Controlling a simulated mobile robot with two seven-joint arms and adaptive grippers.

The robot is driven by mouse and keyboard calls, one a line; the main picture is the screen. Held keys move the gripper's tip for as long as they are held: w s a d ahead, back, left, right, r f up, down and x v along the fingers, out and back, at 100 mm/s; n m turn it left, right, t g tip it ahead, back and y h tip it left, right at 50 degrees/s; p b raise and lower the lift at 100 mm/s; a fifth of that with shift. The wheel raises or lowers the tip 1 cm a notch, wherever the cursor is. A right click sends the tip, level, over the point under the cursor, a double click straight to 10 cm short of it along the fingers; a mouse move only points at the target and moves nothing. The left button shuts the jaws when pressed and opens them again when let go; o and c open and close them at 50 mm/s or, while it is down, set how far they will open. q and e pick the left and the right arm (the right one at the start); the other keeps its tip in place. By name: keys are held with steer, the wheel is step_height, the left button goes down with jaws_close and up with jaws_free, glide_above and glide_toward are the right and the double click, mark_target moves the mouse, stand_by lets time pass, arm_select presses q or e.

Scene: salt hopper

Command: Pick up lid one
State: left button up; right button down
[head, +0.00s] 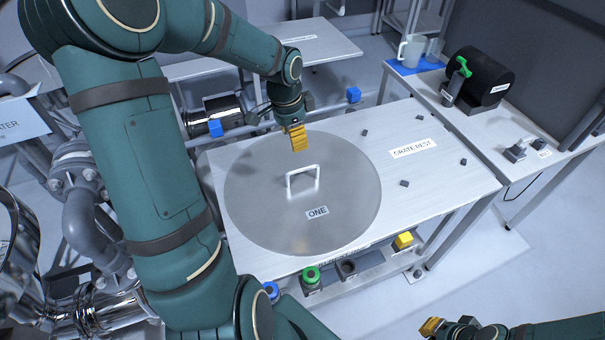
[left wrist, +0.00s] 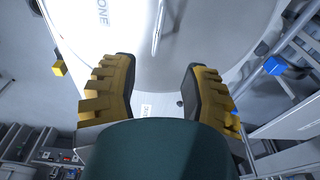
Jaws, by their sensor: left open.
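Lid one (head: 350,220) is a large round grey metal disc lying flat on the table, with a label reading ONE (head: 317,211). An upright pale loop handle (head: 303,180) stands at its middle. My left gripper (head: 298,138) is above the lid's far edge, behind the handle and apart from it. In the left wrist view the left gripper (left wrist: 157,85) is open and empty, with the lid (left wrist: 200,35) below and the handle (left wrist: 158,25) seen edge-on beyond the fingers. My right gripper (head: 440,326) is partly seen at the bottom right, away from the lid; its opening is unclear.
The table (head: 455,185) right of the lid is marked GRATE REST (head: 412,148) and has several small dark blocks. A side bench holds a black drum (head: 480,78) and a white jug (head: 411,50). Pipes (head: 88,225) stand at left. Coloured knobs (head: 311,275) sit below the front edge.

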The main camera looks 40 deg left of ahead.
mark_target(303, 168)
arm_select(q)
steer(key=f, duration=0.2)
steer(key=f+b, duration=0.1)
steer(key=f, duration=0.2)
steer(key=f+b, duration=0.1)
steer(key=f, duration=0.2)
steer(key=shift+w+d+f, duration=0.2)
steer(key=shift+w+d, duration=0.15)
steer(key=shift+w, duration=0.05)
steer(key=shift+w+d+f+b, duration=0.15)
steer(key=shift+f+b, duration=0.25)
steer(key=shift+f, duration=0.45)
steer(key=shift+w+f+b, duration=0.2)
steer(key=shift+f+b, duration=0.15)
steer(key=shift+f, duration=0.5)
steer(key=shift+w+d+f+b, duration=0.15)
steer(key=shift+f+b, duration=0.25)
steer(key=shift+f, duration=0.45)
steer(key=shift+w+r, duration=0.1)
jaws_close()
